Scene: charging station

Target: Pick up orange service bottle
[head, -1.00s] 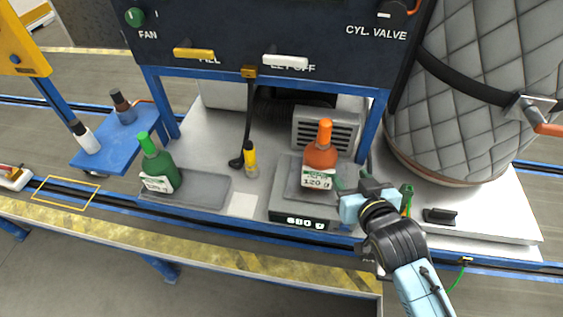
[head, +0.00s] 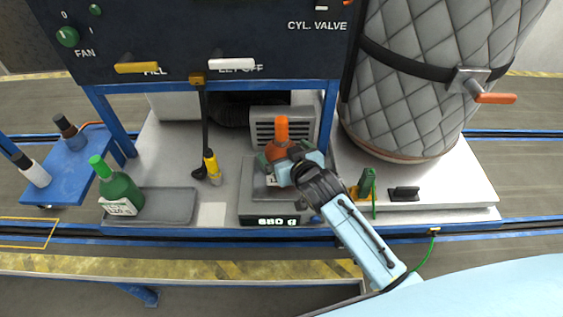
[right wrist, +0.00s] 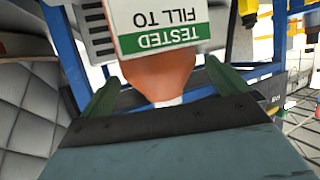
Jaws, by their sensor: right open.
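The orange service bottle (head: 281,130) stands upright on the scale (head: 262,206) under the dark panel, its orange cap up. My right gripper (head: 279,164) is at the bottle from the front right and hides much of its lower body and label. In the right wrist view, the orange bottle (right wrist: 160,76) with its white and green label sits between the two spread green fingers. The fingers lie on either side of it with the jaws open; whether either one touches it I cannot tell. My left gripper is not in view.
A green bottle (head: 118,188) stands on a grey tray (head: 165,206) at the left. A yellow-handled tool (head: 212,166) is left of the scale. Blue frame posts (head: 327,122) flank the bay. A quilted grey tank (head: 405,85) stands at the right, behind a small black handle (head: 404,193).

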